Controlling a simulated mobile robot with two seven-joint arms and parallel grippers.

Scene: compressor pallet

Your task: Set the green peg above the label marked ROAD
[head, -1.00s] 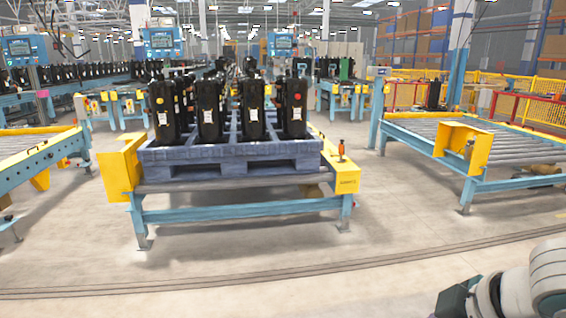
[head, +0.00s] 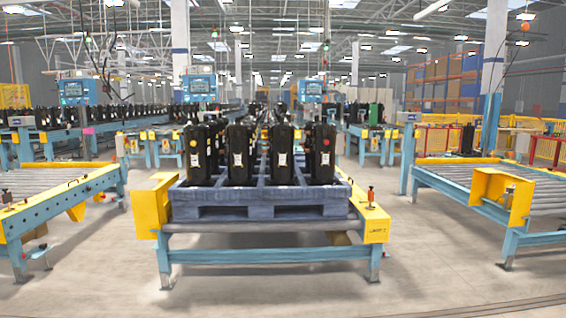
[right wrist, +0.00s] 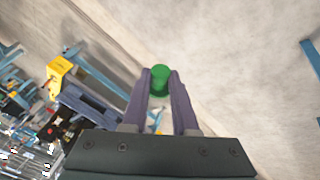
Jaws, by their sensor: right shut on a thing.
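The green peg (right wrist: 160,77) is held between the two fingers of my right gripper (right wrist: 161,88) in the right wrist view. That gripper is shut on it, with bare floor behind. My right gripper and arm do not show in the head view now. My left gripper is not in either view. No label with the word ROAD can be read in these frames.
A blue pallet (head: 262,211) with several black compressors (head: 240,150) sits on a conveyor stand with yellow end guards (head: 152,206). Roller conveyors stand at left (head: 60,205) and right (head: 500,185). The floor in front is open.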

